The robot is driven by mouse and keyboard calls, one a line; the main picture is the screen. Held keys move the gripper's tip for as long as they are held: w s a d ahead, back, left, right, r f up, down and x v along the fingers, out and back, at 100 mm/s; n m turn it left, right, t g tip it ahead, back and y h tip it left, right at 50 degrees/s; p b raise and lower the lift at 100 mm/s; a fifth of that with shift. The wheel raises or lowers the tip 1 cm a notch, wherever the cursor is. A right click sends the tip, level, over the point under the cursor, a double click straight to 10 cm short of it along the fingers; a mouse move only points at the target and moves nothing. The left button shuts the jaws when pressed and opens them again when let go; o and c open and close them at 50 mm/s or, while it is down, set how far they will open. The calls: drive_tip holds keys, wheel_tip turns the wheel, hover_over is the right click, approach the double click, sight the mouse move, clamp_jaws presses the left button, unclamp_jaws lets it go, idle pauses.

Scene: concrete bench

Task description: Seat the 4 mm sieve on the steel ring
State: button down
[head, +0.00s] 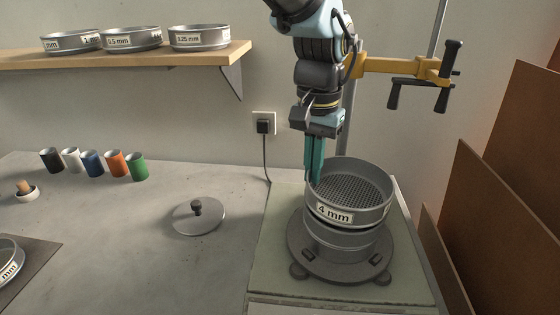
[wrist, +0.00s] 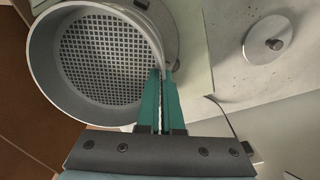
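The 4 mm sieve (head: 372,214), a round grey pan with a mesh floor and a white label, is at the right in the head view. It fills the upper left of the wrist view (wrist: 45,72). It is over the steel ring (head: 338,243), looking slightly tilted, with a dark line between them; I cannot tell whether it is fully in contact. My gripper (head: 315,180) points down with its teal fingers shut on the sieve's left wall, also seen in the wrist view (wrist: 162,78). The ring's upper edge is mostly hidden by the sieve.
The ring stands on a round dark shaker base (head: 300,258). A lid with a knob (head: 198,218) lies to its left, with several coloured cups (head: 93,164) further left. A yellow clamp (head: 400,66) on a rod is behind. Brown boards (head: 480,215) lean at the right.

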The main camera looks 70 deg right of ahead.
drive_tip(key=shift+f, duration=0.55)
idle(0.9)
drive_tip(key=c, duration=1)
unclamp_jaws()
wheel_tip(320, 180, up, 11)
drive_tip(key=b, duration=0.2)
drive_tip(key=shift+f+b, duration=0.1)
drive_tip(key=shift+b, duration=0.3)
drive_tip(key=shift+w, duration=0.1)
